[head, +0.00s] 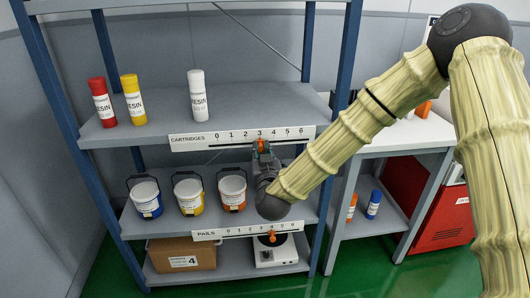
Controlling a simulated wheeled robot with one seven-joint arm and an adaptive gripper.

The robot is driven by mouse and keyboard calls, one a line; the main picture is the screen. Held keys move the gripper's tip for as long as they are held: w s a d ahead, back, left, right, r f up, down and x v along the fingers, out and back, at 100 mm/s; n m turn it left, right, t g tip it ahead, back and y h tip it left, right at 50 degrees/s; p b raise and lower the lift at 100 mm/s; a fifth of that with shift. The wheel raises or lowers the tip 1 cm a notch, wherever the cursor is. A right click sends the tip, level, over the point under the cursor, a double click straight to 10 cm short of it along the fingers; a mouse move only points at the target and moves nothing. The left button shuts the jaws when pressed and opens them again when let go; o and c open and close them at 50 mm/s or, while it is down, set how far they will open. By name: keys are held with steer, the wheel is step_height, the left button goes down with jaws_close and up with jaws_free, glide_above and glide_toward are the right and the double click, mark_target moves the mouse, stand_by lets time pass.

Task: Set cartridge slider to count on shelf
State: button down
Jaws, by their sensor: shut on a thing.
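The cartridge scale (190,140), marked CARTRIDGES with numbers 0 to 6, runs along the front edge of the upper shelf (160,131). Its orange slider (261,145) stands under the 3. My gripper (262,153) is shut on the slider from below, and its fingers hide part of it. On that shelf stand a red cartridge (102,103), a yellow cartridge (133,101) and a white cartridge (198,96), all upright and labelled RESIN.
Several pails, including a blue-based one (146,199), stand on the middle shelf above the PAILS scale (208,235). A cardboard box (181,254) and a white scale-like device (277,252) are below. An orange bottle (352,208) and blue bottle (373,205) stand under the right table.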

steer(key=c, duration=1.3)
jaws_free()
steer(key=shift+o, duration=0.2)
steer(key=s, duration=1.2)
steer(key=shift+d, duration=0.25)
